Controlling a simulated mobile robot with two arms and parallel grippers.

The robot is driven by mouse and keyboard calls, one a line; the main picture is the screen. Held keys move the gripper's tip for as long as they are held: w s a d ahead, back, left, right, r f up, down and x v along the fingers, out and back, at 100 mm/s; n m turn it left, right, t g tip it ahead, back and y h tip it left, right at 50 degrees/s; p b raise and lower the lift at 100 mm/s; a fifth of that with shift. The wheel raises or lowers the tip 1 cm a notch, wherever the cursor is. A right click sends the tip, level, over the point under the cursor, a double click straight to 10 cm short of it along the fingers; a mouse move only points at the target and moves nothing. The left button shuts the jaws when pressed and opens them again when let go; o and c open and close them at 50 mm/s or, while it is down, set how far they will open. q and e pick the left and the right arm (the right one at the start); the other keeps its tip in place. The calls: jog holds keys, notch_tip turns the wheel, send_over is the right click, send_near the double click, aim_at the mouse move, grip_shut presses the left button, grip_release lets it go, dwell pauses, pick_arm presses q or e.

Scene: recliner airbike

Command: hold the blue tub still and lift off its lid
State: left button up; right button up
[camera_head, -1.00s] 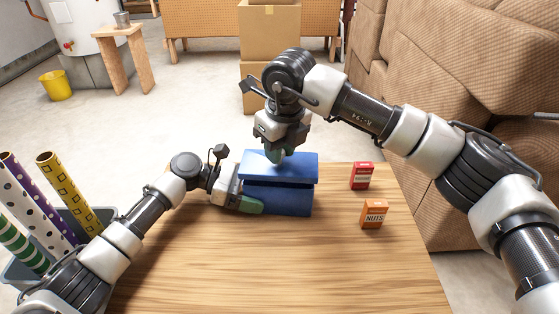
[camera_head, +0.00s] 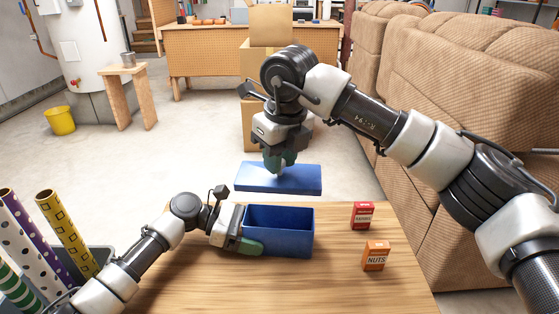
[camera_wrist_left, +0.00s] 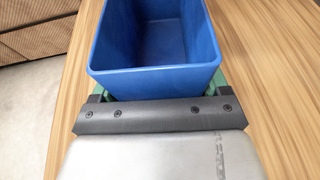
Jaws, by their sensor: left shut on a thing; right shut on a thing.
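The blue tub (camera_head: 285,241) stands upright on the wooden table, open at the top and empty as far as I can see. My left gripper (camera_head: 246,243) is shut on the tub at its left end. In the left wrist view the tub (camera_wrist_left: 155,45) sits between the green fingers of my left gripper (camera_wrist_left: 155,88). The blue lid (camera_head: 300,182) is in the air above and slightly behind the tub, roughly level and clear of it. My right gripper (camera_head: 280,164) points down, shut on the middle of the lid's top; its fingers hide the grip point.
A red box (camera_head: 362,215) and an orange nuts box (camera_head: 375,256) stand on the table (camera_head: 220,285) right of the tub. Patterned rolls (camera_head: 62,235) stand in a bin at the left. Brown recliners (camera_head: 455,110) are at the right. The table's front is clear.

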jog(key=shift+r, duration=1.7)
pick_arm(q)
jog(key=o, duration=0.7)
jog(key=shift+o, duration=0.2)
jog(key=shift+v, duration=3.25)
jog(key=shift+o, duration=0.4)
